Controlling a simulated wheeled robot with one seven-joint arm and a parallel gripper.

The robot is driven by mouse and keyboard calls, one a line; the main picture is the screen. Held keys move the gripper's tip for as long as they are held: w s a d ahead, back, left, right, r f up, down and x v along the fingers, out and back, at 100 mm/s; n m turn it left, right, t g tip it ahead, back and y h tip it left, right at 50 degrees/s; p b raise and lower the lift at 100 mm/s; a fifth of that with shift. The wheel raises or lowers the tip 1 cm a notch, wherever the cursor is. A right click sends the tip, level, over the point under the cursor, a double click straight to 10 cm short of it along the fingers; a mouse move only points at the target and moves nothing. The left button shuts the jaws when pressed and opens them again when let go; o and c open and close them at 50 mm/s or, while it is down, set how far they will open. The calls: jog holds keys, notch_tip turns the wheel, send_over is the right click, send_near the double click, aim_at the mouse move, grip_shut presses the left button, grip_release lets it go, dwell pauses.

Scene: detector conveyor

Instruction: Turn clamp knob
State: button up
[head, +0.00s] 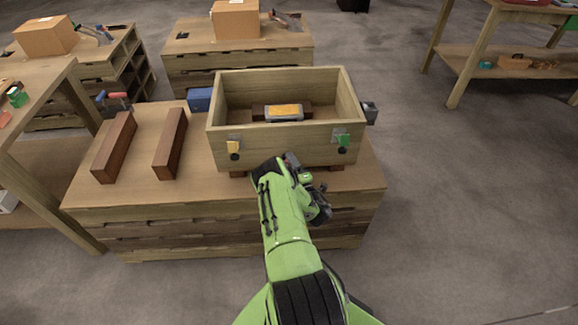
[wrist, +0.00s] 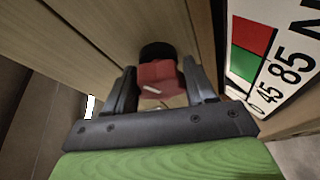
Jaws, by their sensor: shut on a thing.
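A red knob (wrist: 160,76) with a black round base shows in the wrist view, standing on a wooden face. My gripper (wrist: 163,88) has its two dark fingers on either side of the knob and is shut on it. A white plate (wrist: 283,60) with red and green fields and black numbers is right beside the knob. In the head view my gripper (head: 291,161) is at the front wall of an open wooden box (head: 288,146); my arm hides the red knob there.
The box stands on a wooden workbench (head: 150,202). A grey-and-yellow block (head: 284,112) lies inside. Two brown bars (head: 114,147) (head: 169,143) lie to the left. The right-hand floor is clear.

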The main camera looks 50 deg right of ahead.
dwell(0.3)
jog(key=o, duration=0.9)
jog(key=shift+o, duration=0.2)
